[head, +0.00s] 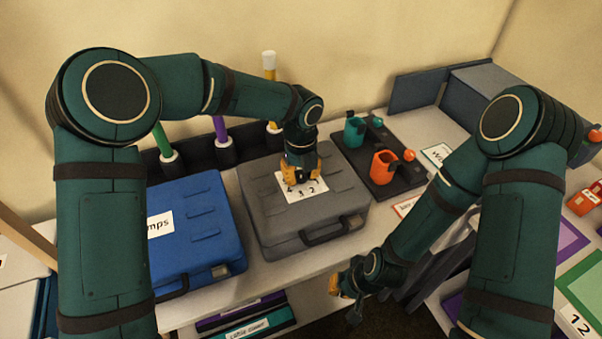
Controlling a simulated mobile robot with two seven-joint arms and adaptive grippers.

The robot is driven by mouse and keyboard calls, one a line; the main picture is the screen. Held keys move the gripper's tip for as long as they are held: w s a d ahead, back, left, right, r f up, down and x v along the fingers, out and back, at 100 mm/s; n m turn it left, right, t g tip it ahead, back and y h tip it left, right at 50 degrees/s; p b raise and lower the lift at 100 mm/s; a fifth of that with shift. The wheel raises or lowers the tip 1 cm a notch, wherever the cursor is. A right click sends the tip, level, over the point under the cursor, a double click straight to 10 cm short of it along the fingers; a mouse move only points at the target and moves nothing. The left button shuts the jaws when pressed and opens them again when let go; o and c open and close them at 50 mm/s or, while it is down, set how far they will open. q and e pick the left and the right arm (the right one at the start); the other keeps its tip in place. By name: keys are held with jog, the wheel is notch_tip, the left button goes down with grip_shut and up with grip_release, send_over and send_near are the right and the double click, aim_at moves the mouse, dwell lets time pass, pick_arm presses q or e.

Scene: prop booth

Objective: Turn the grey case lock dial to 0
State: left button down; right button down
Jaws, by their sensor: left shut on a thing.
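The grey case (263,214) lies flat and closed on the table, its handle facing the front edge. A white dial plate (311,192) with black numbers sits on its lid; 4, 3 and 2 show on the near side. My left gripper (301,178) points down over the plate and is shut on the lock dial, which its orange fingers hide. I cannot read the dial's setting. My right gripper (341,287) hangs low in front of the table, apart from the case; its fingers are too small and dark to read.
A blue case (196,225) lies just left of the grey one. A dark tray with a teal cup (354,132) and an orange cup (384,168) stands to the right. A rack with coloured tubes (221,130) runs behind. Binders (250,328) sit below the table.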

pick_arm(q)
jog(key=shift+n, duration=0.3)
jog(key=n+p, duration=0.1)
jog(key=n, duration=0.5)
jog(key=shift+n, duration=0.3)
jog(key=n, duration=0.3)
jog(key=shift+n+p, duration=0.3)
jog(key=n, duration=0.4)
jog(key=shift+n, duration=0.3)
jog(key=n, duration=1.1)
jog(key=shift+f+n, duration=0.1)
jog(key=shift+n, duration=0.2)
